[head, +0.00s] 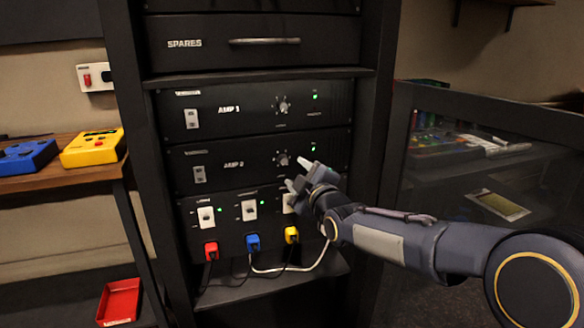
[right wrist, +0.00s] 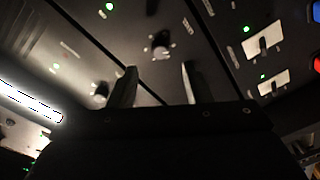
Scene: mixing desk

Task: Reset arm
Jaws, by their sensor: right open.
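My right arm (head: 390,240) reaches in from the right in the head view. My right gripper (head: 297,174) is open and empty in front of the rack, by the AMP 2 panel (head: 235,165) and just above the row of switches. One switch on the right is partly hidden behind it. In the right wrist view, the two fingers of the gripper (right wrist: 157,85) stand apart with nothing between them, facing the dark panels with a knob (right wrist: 158,46) and green lights. My left gripper is not in view.
The AMP 1 panel (head: 245,110) and SPARES drawer (head: 240,45) are above. Red (head: 210,251), blue (head: 253,243) and yellow (head: 291,235) plugs with hanging cables sit below the switches. A shelf with blue and yellow boxes (head: 92,147) is left; a glass-fronted cabinet (head: 480,100) is right.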

